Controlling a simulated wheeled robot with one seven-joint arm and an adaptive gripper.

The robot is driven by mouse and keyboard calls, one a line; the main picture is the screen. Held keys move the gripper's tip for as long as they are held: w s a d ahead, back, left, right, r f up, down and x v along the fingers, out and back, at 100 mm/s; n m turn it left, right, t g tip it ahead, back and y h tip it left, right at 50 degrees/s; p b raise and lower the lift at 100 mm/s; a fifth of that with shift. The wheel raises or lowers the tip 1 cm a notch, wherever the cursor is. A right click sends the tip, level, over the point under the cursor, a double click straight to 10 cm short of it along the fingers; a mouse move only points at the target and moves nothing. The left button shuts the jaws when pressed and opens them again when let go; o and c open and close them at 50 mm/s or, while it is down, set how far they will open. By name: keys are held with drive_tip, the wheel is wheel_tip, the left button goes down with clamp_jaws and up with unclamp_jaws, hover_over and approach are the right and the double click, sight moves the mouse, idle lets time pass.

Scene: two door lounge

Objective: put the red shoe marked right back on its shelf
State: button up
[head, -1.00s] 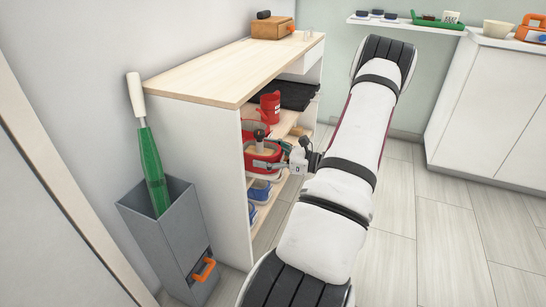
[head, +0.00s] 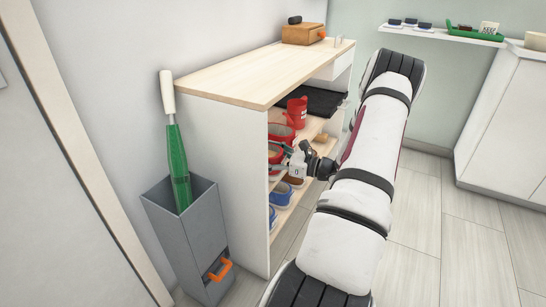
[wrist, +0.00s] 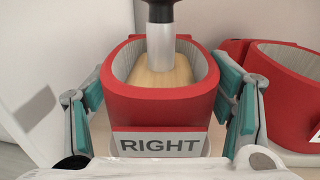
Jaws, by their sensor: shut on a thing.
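The red shoe marked RIGHT (wrist: 160,95) is between my fingers in the wrist view, with its white label facing me and upright. A tan insert with a metal stem and dark knob (wrist: 160,10) sits in its opening. My gripper (wrist: 158,98) is shut on this shoe, one finger on each side. A second red shoe (wrist: 278,95) stands close on the right in the wrist view. In the head view my gripper (head: 286,162) is at the open front of the shelf unit (head: 228,175); the side panel partly hides the held shoe (head: 274,154).
Blue shoes (head: 281,194) stand on lower shelves. A red jug (head: 297,112) and a black tray (head: 325,101) are above. A grey bin (head: 190,240) with a green-and-white umbrella-like item (head: 178,155) stands left of the unit. Floor to the right is clear.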

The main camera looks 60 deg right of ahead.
drive_tip(key=shift+w, duration=0.25)
drive_tip(key=o, duration=1.6)
drive_tip(key=shift+o, duration=0.2)
drive_tip(key=shift+f, duration=0.1)
drive_tip(key=s+d, duration=0.2)
drive_tip(key=s, duration=0.9)
drive_tip(key=shift+s, duration=0.4)
drive_tip(key=shift+d, duration=0.15)
